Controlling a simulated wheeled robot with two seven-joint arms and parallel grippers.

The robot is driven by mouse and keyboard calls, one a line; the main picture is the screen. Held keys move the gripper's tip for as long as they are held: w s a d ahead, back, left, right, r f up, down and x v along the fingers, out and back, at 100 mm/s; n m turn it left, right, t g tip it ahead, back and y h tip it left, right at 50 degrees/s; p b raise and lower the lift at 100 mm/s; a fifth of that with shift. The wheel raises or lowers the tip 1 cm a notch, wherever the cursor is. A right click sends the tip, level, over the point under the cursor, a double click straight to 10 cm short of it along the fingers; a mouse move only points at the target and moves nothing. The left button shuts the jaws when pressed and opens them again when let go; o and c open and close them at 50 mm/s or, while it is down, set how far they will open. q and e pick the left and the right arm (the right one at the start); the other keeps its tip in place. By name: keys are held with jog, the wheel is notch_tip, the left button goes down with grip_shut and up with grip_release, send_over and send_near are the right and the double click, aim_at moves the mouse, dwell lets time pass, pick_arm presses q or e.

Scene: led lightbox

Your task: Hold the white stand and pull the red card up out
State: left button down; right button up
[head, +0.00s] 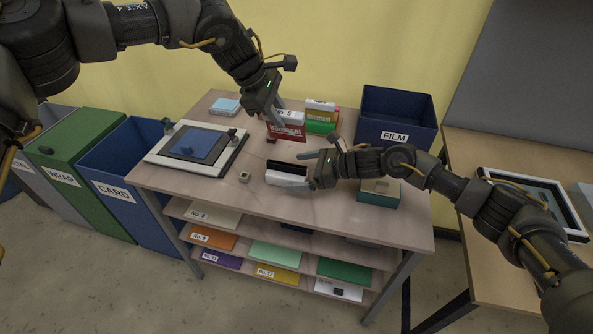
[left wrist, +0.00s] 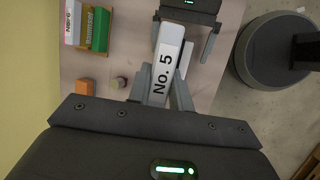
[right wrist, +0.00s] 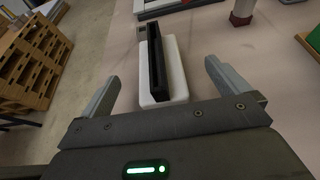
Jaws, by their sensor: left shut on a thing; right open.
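The red card (head: 286,132) hangs in the air at the middle of the head view, its lower edge clear of the white stand. Its white "No. 5" top also shows in the left wrist view (left wrist: 165,75). My left gripper (head: 277,112) is shut on this top. The white stand (head: 287,177) sits on the table below, with an empty-looking black slot; it also shows in the right wrist view (right wrist: 175,75). My right gripper (head: 309,170) is open at the stand's right end. In the right wrist view the stand lies between its spread fingers, with gaps on both sides.
Several small boxes (head: 321,116) and the blue FILM bin (head: 398,115) stand behind. A lightbox (head: 195,150) is at left, a small cube (head: 244,176) left of the stand, and a teal box (head: 379,191) under my right forearm.

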jog(key=v, duration=1)
jog(key=shift+s+d+r, duration=0.1)
jog(key=shift+d+r, duration=0.05)
jog(key=shift+d, duration=0.1)
